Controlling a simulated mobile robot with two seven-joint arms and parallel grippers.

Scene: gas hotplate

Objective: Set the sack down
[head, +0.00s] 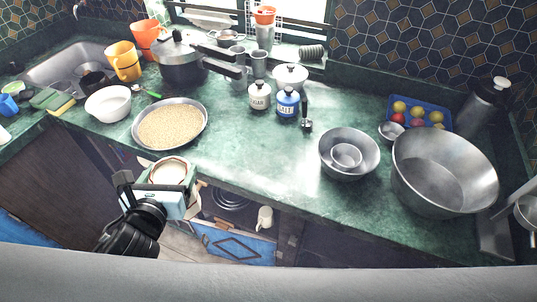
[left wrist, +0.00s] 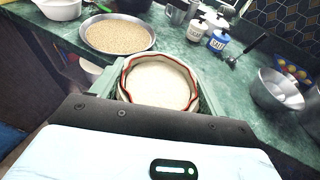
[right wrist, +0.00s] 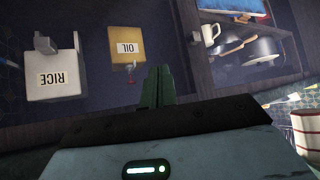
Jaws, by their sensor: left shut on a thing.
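My left gripper (head: 172,178) is shut on the sack (head: 169,172), a round, open-topped sack with pale contents. It is upright in front of the counter's front edge, near the pan of grain. In the left wrist view the sack (left wrist: 160,82) sits between the green fingers, and its rim has a dark red band. My right gripper (right wrist: 157,88) shows in the right wrist view with its fingers together and nothing between them. A white thing with red stripes (right wrist: 305,132) stands at that view's right edge, partly cut off.
The green counter (head: 240,150) has bare room right of the grain pan (head: 170,125). Steel bowls (head: 349,155) and a large basin (head: 443,172) stand at right. Sugar and salt jars (head: 287,102) stand behind. The right wrist view shows rice (right wrist: 55,78) and oil (right wrist: 127,47) containers.

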